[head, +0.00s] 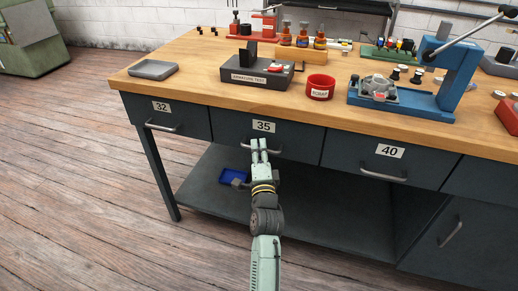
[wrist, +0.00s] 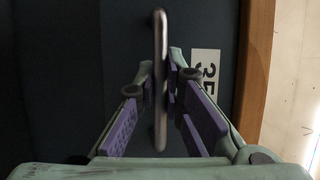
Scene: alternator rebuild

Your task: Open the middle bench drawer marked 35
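The middle drawer marked 35 (head: 290,143) is in the bench front, between the drawers marked 32 and 40. Its face looks flush with its neighbours. Its white 35 label (head: 263,127) also shows sideways in the wrist view (wrist: 205,80). My gripper (head: 260,146) reaches the drawer's bar handle from the front. In the wrist view the metal handle (wrist: 160,40) runs between the two fingers of my gripper (wrist: 160,88), whose purple pads lie close against it on both sides. In the head view the gripper hides part of the handle.
Drawer 32 (head: 160,118) and drawer 40 (head: 390,165) flank it, both looking closed. A blue tray (head: 233,177) lies on the lower shelf.

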